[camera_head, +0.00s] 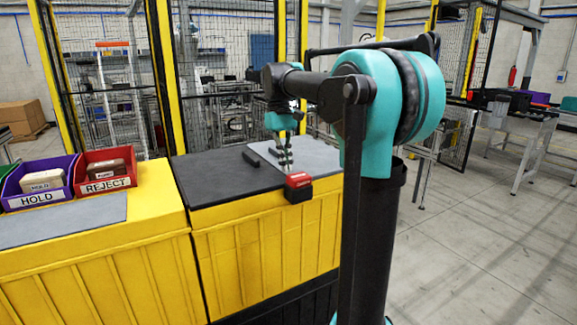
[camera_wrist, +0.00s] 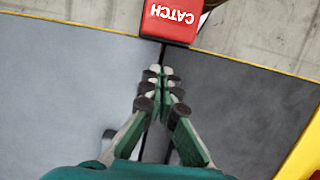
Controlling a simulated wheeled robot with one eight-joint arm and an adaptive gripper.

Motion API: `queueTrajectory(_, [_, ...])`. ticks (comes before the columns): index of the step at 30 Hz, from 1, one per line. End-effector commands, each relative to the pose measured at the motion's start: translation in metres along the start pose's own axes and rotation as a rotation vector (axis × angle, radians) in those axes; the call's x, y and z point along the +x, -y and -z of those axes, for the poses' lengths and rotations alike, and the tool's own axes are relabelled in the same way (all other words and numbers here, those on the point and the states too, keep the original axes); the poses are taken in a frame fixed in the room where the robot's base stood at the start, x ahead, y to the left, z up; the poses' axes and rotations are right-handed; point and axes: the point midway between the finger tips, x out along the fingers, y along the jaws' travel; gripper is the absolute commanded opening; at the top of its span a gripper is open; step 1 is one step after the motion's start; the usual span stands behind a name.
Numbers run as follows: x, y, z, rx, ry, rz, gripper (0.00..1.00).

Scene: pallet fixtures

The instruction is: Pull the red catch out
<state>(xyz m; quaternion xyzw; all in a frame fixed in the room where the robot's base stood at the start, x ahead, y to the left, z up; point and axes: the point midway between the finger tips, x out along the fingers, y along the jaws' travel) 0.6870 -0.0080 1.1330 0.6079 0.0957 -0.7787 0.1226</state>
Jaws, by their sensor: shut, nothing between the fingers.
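The red catch (camera_head: 298,180) sits at the front edge of the dark-topped yellow bench, with a black part below it. In the wrist view the catch (camera_wrist: 171,20) is at the top, its word CATCH upside down. My gripper (camera_head: 285,165) hangs over the bench top just behind the catch. In the wrist view my gripper (camera_wrist: 161,72) has its fingertips together with nothing between them. The tips point towards the catch and appear a little apart from it in the picture.
A purple HOLD bin (camera_head: 12,199) and a red REJECT bin (camera_head: 128,180), each holding a block, stand on the yellow bench at left. Open floor (camera_head: 470,250) lies to the right.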

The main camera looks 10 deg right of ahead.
Motion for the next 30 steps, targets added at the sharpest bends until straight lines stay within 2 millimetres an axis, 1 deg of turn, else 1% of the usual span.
queueTrajectory(1, [-0.002, -0.001, 0.008, 0.000, -0.001, 0.000, 0.00])
queueTrajectory(3, [-0.021, 0.000, 0.005, 0.000, -0.001, 0.000, 0.00])
queueTrajectory(9, [-0.064, 0.000, 0.005, 0.000, -0.001, 0.000, 0.00])
queueTrajectory(12, [-0.080, 0.000, 0.005, 0.000, -0.001, 0.000, 0.00])
queueTrajectory(15, [-0.091, 0.000, 0.005, 0.000, -0.001, 0.000, 0.00])
queueTrajectory(18, [-0.098, 0.000, 0.005, 0.000, -0.001, 0.000, 0.00])
queueTrajectory(21, [-0.101, 0.000, 0.005, 0.000, -0.001, 0.000, 0.00])
queueTrajectory(30, [-0.101, 0.000, 0.005, 0.000, -0.002, 0.000, 0.00])
